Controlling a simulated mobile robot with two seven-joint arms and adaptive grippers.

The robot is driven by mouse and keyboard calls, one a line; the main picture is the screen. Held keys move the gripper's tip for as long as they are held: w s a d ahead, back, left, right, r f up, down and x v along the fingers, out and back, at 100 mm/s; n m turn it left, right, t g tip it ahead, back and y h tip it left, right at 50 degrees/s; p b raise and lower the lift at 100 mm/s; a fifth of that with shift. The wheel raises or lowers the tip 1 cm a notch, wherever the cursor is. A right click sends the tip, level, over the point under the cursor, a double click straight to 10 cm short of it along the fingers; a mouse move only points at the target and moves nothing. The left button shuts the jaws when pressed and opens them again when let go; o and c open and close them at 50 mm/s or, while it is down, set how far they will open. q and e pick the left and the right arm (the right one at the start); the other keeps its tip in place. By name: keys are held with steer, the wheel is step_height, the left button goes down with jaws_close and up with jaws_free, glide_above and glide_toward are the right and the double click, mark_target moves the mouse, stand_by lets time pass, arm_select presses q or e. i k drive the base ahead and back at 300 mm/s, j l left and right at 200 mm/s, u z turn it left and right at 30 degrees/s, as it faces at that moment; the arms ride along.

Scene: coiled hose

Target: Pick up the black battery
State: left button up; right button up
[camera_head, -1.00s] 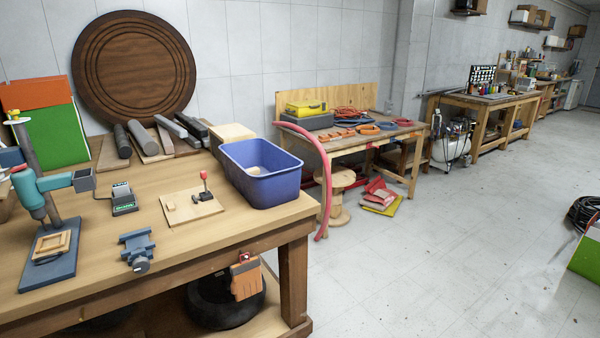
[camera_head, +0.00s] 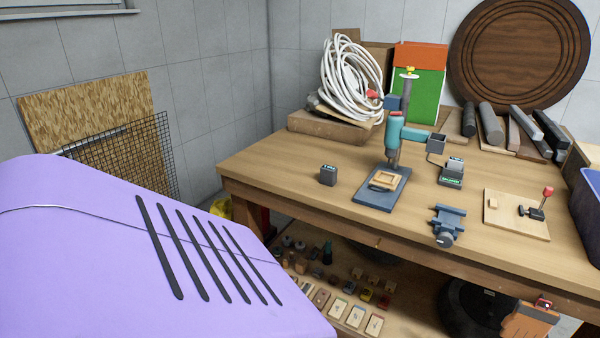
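A small black battery (camera_head: 328,175) stands on the wooden workbench (camera_head: 283,170), near its left end and to the left of the drill stand. A second dark battery-like block sits in a charger (camera_head: 451,172) with a green label, to the right of the drill stand. Neither of my grippers shows in the head view, so I cannot see their state or their distance from the battery.
A teal drill on a stand (camera_head: 374,195), a blue vise (camera_head: 447,222) and a toggle clamp board (camera_head: 510,213) stand on the bench. A coiled white hose (camera_head: 350,82) lies behind. A purple slotted surface (camera_head: 100,255) fills the lower left. Bench space around the battery is clear.

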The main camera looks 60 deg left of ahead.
mark_target(328, 174)
steer(key=u, duration=1.8)
steer(key=i+j+z, duration=0.2)
steer(key=i, duration=0.3)
